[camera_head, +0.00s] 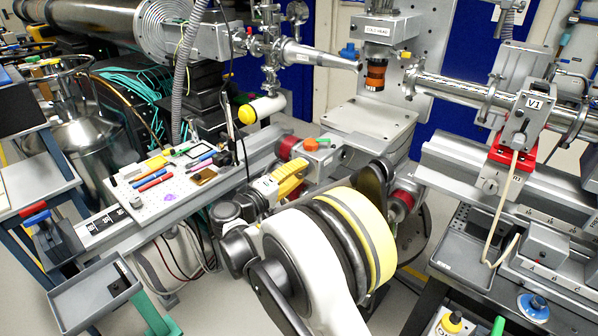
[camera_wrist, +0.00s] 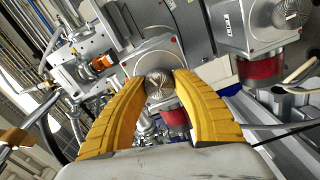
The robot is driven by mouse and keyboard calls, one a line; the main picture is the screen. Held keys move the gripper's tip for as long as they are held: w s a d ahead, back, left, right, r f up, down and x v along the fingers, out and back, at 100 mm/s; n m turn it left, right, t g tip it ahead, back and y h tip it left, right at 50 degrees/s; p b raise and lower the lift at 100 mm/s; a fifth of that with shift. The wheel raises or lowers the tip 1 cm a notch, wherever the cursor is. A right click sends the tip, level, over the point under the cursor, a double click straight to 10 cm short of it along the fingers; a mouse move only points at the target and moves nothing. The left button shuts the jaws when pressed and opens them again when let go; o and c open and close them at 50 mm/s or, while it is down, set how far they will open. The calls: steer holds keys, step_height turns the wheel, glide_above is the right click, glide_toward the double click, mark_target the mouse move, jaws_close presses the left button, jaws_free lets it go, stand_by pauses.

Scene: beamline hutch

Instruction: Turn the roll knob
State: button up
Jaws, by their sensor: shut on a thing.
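In the wrist view, the two curved yellow fingers of my gripper (camera_wrist: 160,76) close in from both sides on a round, ribbed silver knob (camera_wrist: 159,88). The knob sits on the face of a grey housing and its front lies between the fingertips. I take it to be the roll knob, but I cannot read a label on it. In the head view, my gripper (camera_head: 299,166) reaches the grey stage unit at the middle, and the held knob is hidden there.
A second ribbed silver knob (camera_wrist: 291,13) is at the upper right. A tool-covered breadboard (camera_head: 165,205) lies left, and rail equipment marked V1 (camera_head: 518,115) stands right.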

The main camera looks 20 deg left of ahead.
steer(key=shift+n, duration=0.5)
steer(key=o, duration=1.2)
steer(key=shift+w, duration=0.1)
steer(key=v, duration=1.2)
steer(key=shift+d, duration=0.15)
